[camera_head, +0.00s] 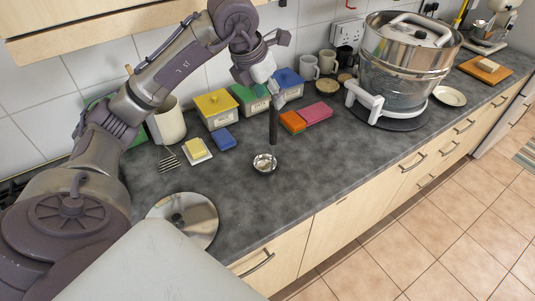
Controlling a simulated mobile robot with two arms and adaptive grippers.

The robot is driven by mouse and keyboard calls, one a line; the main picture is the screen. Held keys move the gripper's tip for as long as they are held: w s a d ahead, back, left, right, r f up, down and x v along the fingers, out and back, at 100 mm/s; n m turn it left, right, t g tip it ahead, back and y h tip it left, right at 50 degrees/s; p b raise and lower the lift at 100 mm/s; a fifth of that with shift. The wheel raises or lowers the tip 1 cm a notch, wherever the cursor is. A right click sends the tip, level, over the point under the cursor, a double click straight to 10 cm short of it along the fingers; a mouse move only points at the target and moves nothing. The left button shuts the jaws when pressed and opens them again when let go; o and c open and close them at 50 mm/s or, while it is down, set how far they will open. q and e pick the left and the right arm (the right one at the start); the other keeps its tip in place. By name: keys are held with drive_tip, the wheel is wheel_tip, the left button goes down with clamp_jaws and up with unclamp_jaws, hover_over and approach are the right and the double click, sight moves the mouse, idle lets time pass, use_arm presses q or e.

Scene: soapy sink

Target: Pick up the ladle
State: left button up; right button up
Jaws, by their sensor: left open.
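The ladle has a shiny metal bowl (265,163) on the dark worktop and a black handle that rises nearly upright from it. My left gripper (277,96) comes down from above at the top of the handle. It is open, with its fingers around or beside the handle's upper end; I cannot tell which. The gripper hides the very top of the handle. My right gripper is not in view.
Yellow (216,108), green and blue boxes stand behind the ladle along the wall. Sponges (292,122) lie nearby. A round metal lid (184,219) is at the front left, and a large steel pot (404,58) stands to the right.

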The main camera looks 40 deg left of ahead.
sight(271, 104)
use_arm(q)
drive_tip(key=p+x, duration=0.2)
drive_tip(key=x, duration=0.3)
drive_tip(key=shift+s+d+f+p, duration=0.1)
drive_tip(key=shift+s+f+p, duration=0.15)
drive_tip(key=shift+p, duration=0.15)
drive_tip(key=shift+w+f, duration=0.15)
drive_tip(key=shift+f, duration=0.2)
clamp_jaws()
